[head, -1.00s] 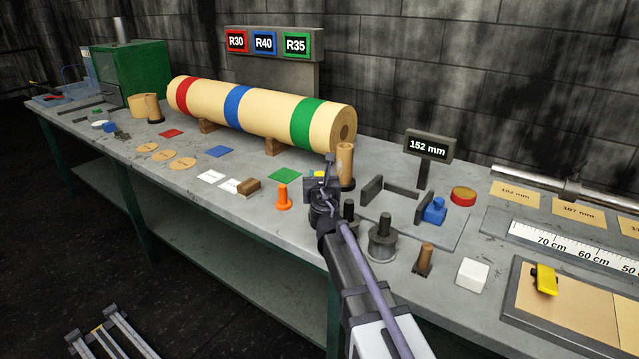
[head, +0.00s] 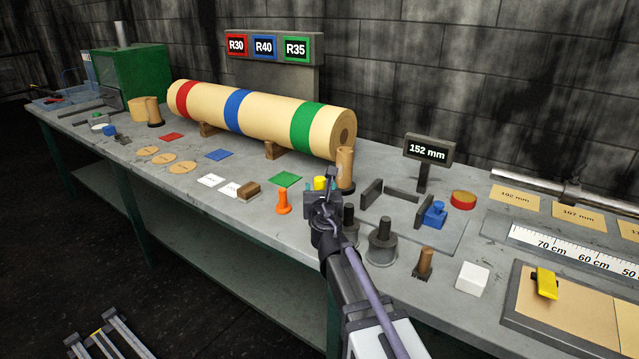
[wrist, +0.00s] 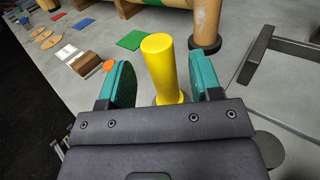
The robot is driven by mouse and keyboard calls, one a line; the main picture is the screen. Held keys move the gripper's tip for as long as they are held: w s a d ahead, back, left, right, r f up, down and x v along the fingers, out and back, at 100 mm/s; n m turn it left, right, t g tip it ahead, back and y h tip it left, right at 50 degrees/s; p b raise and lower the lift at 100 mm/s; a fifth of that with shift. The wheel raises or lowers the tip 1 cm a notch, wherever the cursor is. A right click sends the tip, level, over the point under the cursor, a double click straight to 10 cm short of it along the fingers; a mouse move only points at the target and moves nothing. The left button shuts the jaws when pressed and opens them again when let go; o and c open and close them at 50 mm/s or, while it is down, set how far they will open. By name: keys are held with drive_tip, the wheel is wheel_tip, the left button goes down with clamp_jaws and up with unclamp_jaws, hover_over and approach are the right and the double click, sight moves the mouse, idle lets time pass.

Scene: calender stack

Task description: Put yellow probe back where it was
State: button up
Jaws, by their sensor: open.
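The yellow probe (wrist: 162,68) stands upright between the two teal fingers of my gripper (wrist: 160,88) in the wrist view. Gaps show on both sides of it, so the fingers are apart from it. In the head view the top of the yellow probe (head: 320,183) shows just beyond my gripper (head: 322,198). The gripper is open. A dark round piece shows around the probe's foot in the wrist view; I cannot tell exactly what it is.
A brown post (head: 345,168) stands close behind the probe, and an orange peg (head: 283,201) stands to the left. Dark weights (head: 381,243) stand to the right. A grey bracket (head: 372,193) and a blue piece (head: 435,213) lie further right. The banded roll (head: 265,118) lies behind.

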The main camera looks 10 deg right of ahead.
drive_tip(key=s, duration=0.6)
drive_tip(key=shift+s+a, duration=0.4)
drive_tip(key=shift+a, duration=0.05)
